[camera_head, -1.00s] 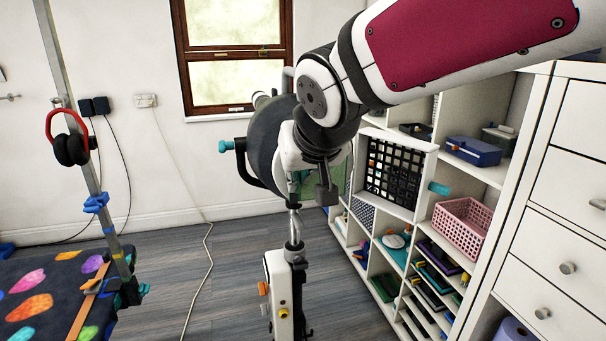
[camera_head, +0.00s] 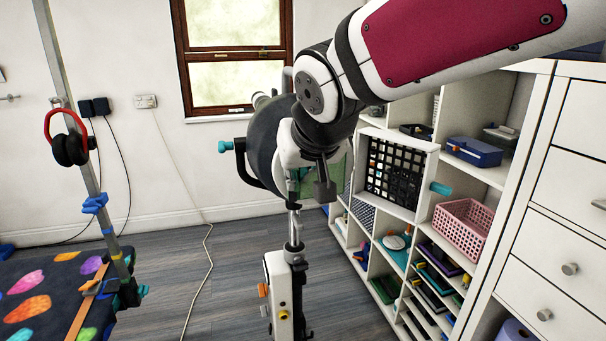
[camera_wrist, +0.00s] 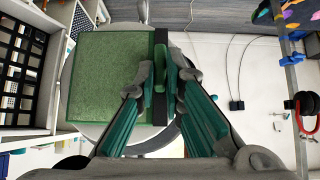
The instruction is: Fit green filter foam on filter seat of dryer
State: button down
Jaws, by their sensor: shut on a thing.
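My gripper (camera_wrist: 164,88) is shut on the edge of the green filter foam (camera_wrist: 108,78), a flat square pad with a dark strip and green grip along that edge. In the head view a part of the foam (camera_head: 337,180) shows right of my wrist, beside the dryer. The dryer (camera_head: 262,150) is a dark grey rounded body on a stand. In the wrist view a pale round part (camera_wrist: 91,131), apparently of the dryer, shows behind the foam. The foam and my arm hide the filter seat, and I cannot tell whether the foam touches it.
A white shelf unit (camera_head: 431,212) with bins, a pink basket (camera_head: 462,229) and a dark grid panel (camera_head: 392,172) stands close on the right. A grooming table (camera_head: 50,300) with a metal post (camera_head: 93,170) is at left. The floor between them is open, crossed by a cord.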

jog(key=shift+w+a, duration=0.2)
jog(key=shift+w, duration=0.45)
jog(key=c, duration=1.6)
grip_release()
jog(key=v, duration=1.2)
jog(key=s+d+f+m+g+h, duration=0.2)
jog(key=s+d+f+m+g, duration=0.1)
jog(key=s+d+f, duration=1.3)
jog(key=d, duration=0.2)
jog(key=shift+s+d+g, duration=0.25)
jog(key=shift+s+g, duration=0.05)
jog(key=shift+s, duration=0.1)
